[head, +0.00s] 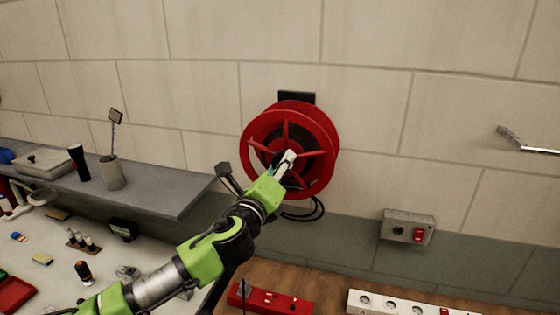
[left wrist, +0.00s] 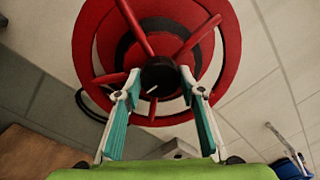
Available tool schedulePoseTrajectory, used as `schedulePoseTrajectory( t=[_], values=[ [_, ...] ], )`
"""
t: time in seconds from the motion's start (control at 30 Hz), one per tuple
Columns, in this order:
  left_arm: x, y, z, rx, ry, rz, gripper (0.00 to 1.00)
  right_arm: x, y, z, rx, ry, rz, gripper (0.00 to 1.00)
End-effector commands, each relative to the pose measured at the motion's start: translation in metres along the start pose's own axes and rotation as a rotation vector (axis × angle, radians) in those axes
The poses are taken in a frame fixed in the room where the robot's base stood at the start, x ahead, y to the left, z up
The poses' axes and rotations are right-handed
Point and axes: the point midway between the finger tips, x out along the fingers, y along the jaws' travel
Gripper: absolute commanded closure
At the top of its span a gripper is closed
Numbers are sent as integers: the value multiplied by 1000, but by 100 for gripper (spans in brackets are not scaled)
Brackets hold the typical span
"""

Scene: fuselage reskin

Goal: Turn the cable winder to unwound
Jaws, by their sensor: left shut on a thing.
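The cable winder (head: 260,129) is a red spoked reel on a black bracket on the block wall, in the middle of the head view. Black cable (head: 308,213) hangs in a loop below it. It also fills the upper part of the left wrist view (left wrist: 92,45). My left gripper (head: 288,160) reaches the front of the reel. In the left wrist view its two fingers (left wrist: 160,84) are shut on the black hub (left wrist: 158,75) at the reel's centre, one on each side. My right gripper is in neither view.
A grey shelf (head: 170,197) with a cup (head: 111,173) and a black tumbler (head: 78,162) runs along the wall at left. A grey switch box (head: 407,227) is on the wall at right. A red box (head: 268,299) and a white socket strip (head: 400,304) lie below.

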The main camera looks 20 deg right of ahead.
Motion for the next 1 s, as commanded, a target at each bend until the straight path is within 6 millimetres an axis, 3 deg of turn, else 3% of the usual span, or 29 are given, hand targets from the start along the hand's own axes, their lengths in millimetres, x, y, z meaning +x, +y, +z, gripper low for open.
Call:
schedulePoseTrajectory(
  t=[0.3,1.0],
  values=[
    [0,1,0,304,21,0,85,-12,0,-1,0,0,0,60],
    [0,1,1,967,62,-8,85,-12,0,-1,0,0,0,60]
  ],
)
